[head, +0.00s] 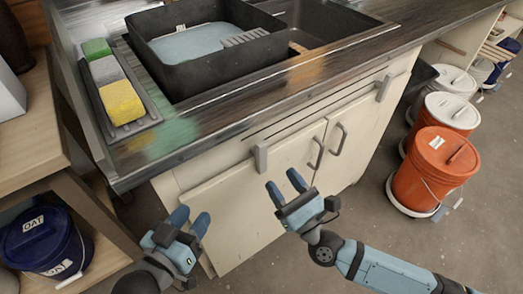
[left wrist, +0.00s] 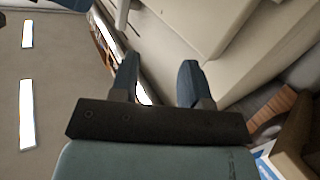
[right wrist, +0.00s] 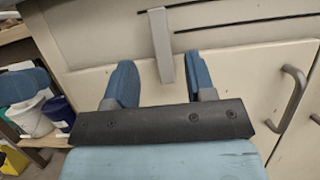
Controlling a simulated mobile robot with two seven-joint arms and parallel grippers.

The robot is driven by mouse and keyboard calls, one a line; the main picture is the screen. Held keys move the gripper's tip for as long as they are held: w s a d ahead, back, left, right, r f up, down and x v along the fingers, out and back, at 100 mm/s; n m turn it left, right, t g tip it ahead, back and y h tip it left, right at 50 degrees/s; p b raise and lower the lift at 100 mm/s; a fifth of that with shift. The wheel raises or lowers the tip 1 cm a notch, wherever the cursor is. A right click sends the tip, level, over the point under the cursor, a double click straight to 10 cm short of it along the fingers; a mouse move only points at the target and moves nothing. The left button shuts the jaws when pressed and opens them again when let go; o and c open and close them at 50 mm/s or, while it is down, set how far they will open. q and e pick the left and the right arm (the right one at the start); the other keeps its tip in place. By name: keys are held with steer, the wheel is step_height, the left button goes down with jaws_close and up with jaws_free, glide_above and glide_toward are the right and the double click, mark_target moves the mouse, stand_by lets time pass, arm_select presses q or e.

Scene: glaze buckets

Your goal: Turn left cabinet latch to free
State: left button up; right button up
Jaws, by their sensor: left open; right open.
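The left cabinet latch (head: 260,157) is a small grey bar on the cream cabinet's top rail, above the left door (head: 235,205). It stands nearly upright, its lower end over the door's top edge. My right gripper (head: 285,186) is open and empty, below and to the right of the latch in the head view. In the right wrist view, the latch (right wrist: 161,45) appears ahead, its lower end between the open fingers (right wrist: 160,80); contact is not visible. My left gripper (head: 191,218) is open and empty, low before the cabinet's left side.
A second latch (head: 384,88) sits farther right. Two door handles (head: 318,153) (head: 341,138) stick out beside my right gripper. The metal counter edge (head: 215,132) overhangs above. Orange buckets (head: 437,165) stand right, a blue bucket (head: 42,238) left.

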mark_target(264, 154)
steer(key=x, duration=0.9)
steer(key=c, duration=0.9)
